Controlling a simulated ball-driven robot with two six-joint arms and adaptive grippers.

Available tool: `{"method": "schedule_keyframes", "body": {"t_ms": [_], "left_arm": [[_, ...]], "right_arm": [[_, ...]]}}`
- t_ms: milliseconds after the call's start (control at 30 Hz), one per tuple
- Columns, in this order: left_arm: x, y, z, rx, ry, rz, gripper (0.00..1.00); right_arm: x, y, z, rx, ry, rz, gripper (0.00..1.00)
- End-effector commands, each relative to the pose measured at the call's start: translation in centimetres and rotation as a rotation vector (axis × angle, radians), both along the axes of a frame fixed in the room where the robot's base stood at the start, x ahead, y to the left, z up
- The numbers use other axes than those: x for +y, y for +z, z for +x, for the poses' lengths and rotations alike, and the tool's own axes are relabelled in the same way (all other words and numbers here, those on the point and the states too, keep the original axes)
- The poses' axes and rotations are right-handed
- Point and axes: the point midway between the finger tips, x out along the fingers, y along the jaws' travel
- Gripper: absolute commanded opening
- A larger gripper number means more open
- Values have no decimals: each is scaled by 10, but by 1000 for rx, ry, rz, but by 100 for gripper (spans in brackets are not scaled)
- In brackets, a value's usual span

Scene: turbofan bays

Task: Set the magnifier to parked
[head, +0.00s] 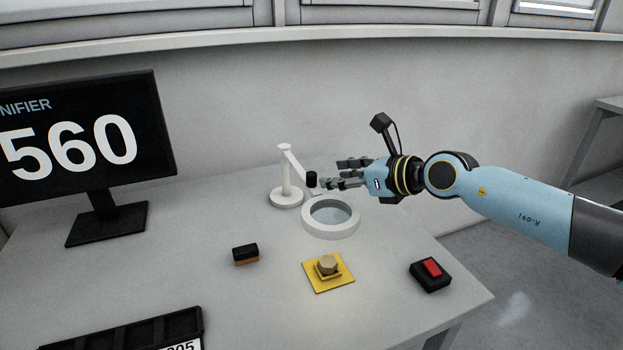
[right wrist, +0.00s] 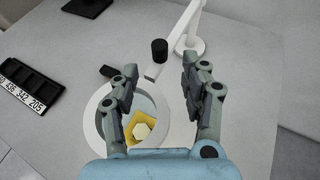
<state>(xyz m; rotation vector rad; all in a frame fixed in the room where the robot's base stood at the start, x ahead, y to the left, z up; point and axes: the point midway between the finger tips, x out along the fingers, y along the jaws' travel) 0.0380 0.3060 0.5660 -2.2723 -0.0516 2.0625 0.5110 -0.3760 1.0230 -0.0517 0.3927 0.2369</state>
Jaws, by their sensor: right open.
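The magnifier (head: 331,230) is white, with a round base, a post, a jointed arm and a ring-shaped lens head over the table. A black knob (head: 311,179) stands on its arm near the ring; the knob also shows in the right wrist view (right wrist: 160,50). My right gripper (head: 338,174) comes in from the right, open and empty, with its fingers pointing toward the knob. In the right wrist view the gripper's fingers (right wrist: 157,82) are spread, and the knob appears in the gap just beyond the tips. I cannot tell whether they touch it. My left gripper is not in view.
A black monitor (head: 80,140) reading "NIFIER" and 560 stands at the left. A yellow plate with a hex piece (head: 328,267), a black and brown block (head: 245,254), a red switch (head: 431,273) and a black tray (head: 130,335) lie on the table (head: 200,225).

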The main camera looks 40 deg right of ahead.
Motion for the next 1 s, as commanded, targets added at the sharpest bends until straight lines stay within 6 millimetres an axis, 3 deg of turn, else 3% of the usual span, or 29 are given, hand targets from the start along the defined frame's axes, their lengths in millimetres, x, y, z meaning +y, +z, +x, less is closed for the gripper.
{"method": "schedule_keyframes", "body": {"t_ms": [100, 333, 500, 767, 1000], "left_arm": [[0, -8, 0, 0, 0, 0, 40], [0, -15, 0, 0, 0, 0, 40], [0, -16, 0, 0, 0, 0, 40], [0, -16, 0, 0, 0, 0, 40], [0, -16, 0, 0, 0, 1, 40]], "right_arm": [[6, -11, 24, -4, -4, 8, 46], [15, -25, 59, -2, -4, 7, 46], [17, -30, 70, -1, -3, 5, 46], [18, -31, 72, -1, -2, 4, 46], [18, -31, 72, -2, -2, 5, 18]]}}
